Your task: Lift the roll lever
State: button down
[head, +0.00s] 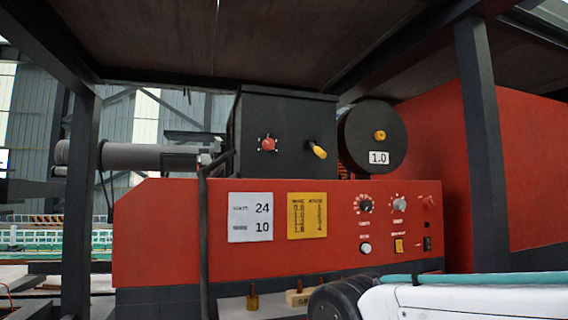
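A small lever with a yellow handle (318,150) is on the front of the black box (285,125), angled down to the right. It looks like the roll lever, but no label confirms this. A red knob (268,144) sits on the same box to its left. My arm shows as a white and black part at the bottom right, below and apart from the lever. My gripper is not in view.
A red machine panel (150,235) carries dials (365,204), switches and two labels. A black reel (372,140) marked 1.0 stands right of the box. Dark posts (82,200) (483,150) and an overhead roof (240,40) frame the machine.

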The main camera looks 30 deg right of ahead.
aim_at(318, 150)
jog(key=i, duration=0.7)
jog(key=u, duration=2.35)
jog(key=i, duration=0.15)
jog(key=z, duration=2.45)
